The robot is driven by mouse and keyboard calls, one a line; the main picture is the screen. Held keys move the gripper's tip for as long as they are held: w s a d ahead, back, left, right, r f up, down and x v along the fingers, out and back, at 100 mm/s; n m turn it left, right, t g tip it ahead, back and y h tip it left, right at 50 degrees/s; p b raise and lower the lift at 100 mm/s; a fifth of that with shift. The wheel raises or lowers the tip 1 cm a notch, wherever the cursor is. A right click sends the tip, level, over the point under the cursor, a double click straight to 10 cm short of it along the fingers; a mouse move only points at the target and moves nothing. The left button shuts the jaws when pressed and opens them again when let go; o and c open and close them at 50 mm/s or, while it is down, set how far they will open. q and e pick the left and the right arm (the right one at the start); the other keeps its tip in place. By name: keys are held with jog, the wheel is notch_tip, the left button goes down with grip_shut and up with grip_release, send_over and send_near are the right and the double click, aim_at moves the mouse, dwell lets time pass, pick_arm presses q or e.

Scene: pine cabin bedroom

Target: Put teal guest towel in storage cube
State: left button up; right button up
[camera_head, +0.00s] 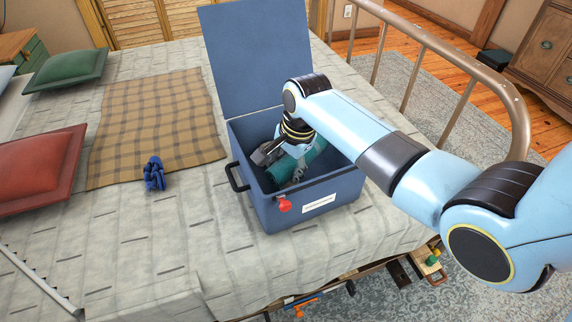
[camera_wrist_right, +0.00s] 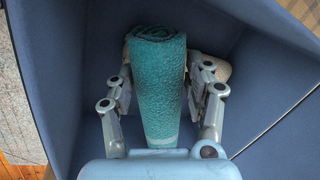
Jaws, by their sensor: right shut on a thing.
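The teal guest towel (camera_head: 310,159) is a rolled cloth inside the blue storage cube (camera_head: 318,190), which stands on the bed with its lid (camera_head: 256,62) raised. My right gripper (camera_head: 292,168) reaches down into the cube and is shut on the towel. In the right wrist view the towel (camera_wrist_right: 158,88) lies between the two fingers (camera_wrist_right: 160,98), with the cube's blue walls (camera_wrist_right: 65,70) around it. A beige thing (camera_wrist_right: 222,70) shows partly behind the towel and fingers. Whether the towel touches the cube's floor is unclear. My left gripper is not in view.
A red pillow (camera_head: 40,165) and a green pillow (camera_head: 66,69) lie farther left. A metal bed rail (camera_head: 440,48) runs along the right.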

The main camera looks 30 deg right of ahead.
jog(key=shift+f, duration=0.55)
jog(key=o, duration=1.2)
jog(key=shift+c, duration=0.2)
jog(key=shift+r, duration=0.45)
jog(key=p+v, duration=0.3)
jog(key=v, duration=0.9)
jog(key=shift+r, duration=0.15)
